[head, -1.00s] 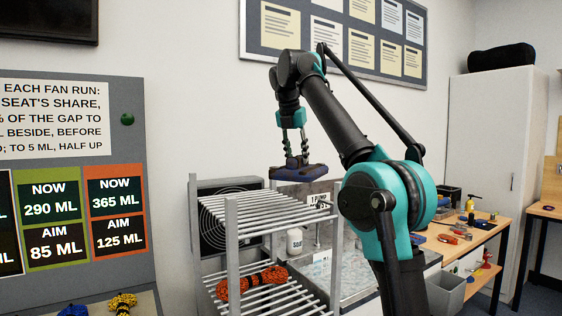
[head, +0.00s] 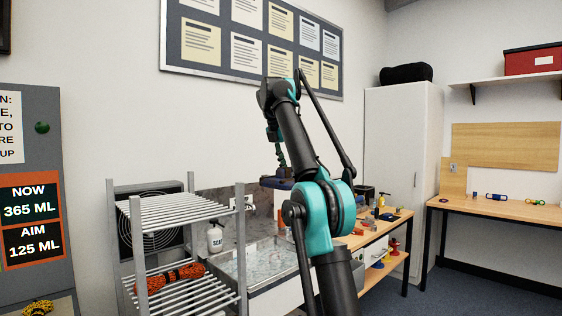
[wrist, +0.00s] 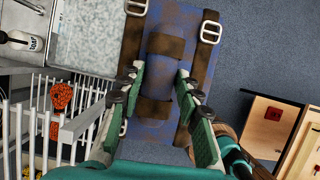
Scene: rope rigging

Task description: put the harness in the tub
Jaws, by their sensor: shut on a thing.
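The harness is a flat blue piece with brown straps and metal buckles. It fills the upper middle of the wrist view (wrist: 160,20) and shows in the head view (head: 275,184) as a small dark blue shape beside my arm. My gripper (wrist: 162,92) is shut on the harness, with green finger pads on either side of its middle, and holds it in the air. In the head view my arm hides most of the gripper.
A metal rack (head: 178,212) with orange rope (head: 168,277) on its lower shelf stands left of my arm. Behind are a sink (head: 265,262) and soap bottle (head: 215,238). A cluttered wooden bench (head: 385,222) stands right, with open floor in front.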

